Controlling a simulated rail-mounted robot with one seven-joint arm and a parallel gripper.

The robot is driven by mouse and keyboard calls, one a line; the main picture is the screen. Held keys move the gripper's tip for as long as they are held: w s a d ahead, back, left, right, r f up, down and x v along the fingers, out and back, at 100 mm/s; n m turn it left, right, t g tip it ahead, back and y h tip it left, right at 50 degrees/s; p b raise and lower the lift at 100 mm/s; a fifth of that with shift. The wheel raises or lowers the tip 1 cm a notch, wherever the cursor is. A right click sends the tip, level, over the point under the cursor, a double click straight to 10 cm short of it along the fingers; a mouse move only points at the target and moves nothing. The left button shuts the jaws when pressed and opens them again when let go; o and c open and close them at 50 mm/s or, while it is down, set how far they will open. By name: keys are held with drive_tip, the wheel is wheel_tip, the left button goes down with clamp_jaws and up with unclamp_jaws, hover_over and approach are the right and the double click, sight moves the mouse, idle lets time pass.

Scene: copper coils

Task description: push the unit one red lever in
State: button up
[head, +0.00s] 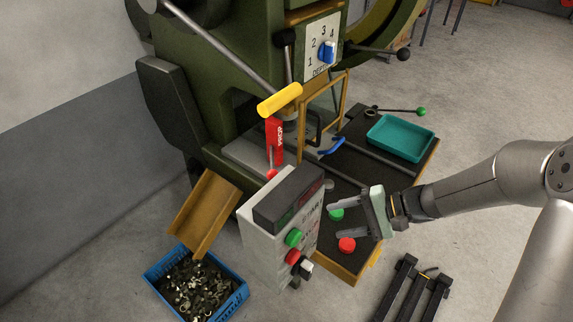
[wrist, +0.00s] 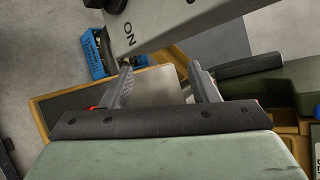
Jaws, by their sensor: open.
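I cannot tell for certain which part is the unit one red lever. A small red knob (head: 271,174) with a thin upright rod shows behind the grey control box (head: 262,240) in the head view. The box also carries a red button (head: 293,256) below a green button (head: 293,238). My gripper (head: 320,221) is open and empty, just right of the box, with its fingers pointing left toward it. In the wrist view, the open fingers (wrist: 161,72) flank a bare grey patch, and part of the box marked "ON" (wrist: 130,35) shows above. No lever is clear there.
A red mushroom button (head: 347,245) and a green one (head: 337,214) are close to my fingers. The green press (head: 235,70) has a yellow-handled lever (head: 279,100) and a red "PROP" block (head: 274,140). A teal tray (head: 401,138) and blue crate (head: 235,300) stand around.

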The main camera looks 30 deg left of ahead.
sight(273, 174)
drive_tip(key=w+a+f+m+t+y, duration=0.1)
drive_tip(key=w+a+f+y, duration=0.1)
drive_tip(key=w, duration=0.1)
drive_tip(key=w+a+f+m+t+y, duration=0.1)
drive_tip(key=w+a+f+m+y, duration=0.1)
drive_tip(key=w+a, duration=0.1)
drive_tip(key=w+a+f+m+t+y+b, duration=0.1)
drive_tip(key=w+a+f+t+y, duration=0.1)
drive_tip(key=w+a+f, duration=0.1)
drive_tip(key=shift+w+m, duration=0.3)
drive_tip(key=shift+w+a, duration=0.1)
drive_tip(key=shift+a, duration=0.2)
drive_tip(key=a, duration=0.5)
drive_tip(key=a+p, duration=0.1)
drive_tip(key=a, duration=0.5)
drive_tip(key=a+p, duration=0.1)
drive_tip(key=a, duration=0.4)
drive_tip(key=shift+s+a, duration=0.4)
drive_tip(key=shift+c, duration=0.2)
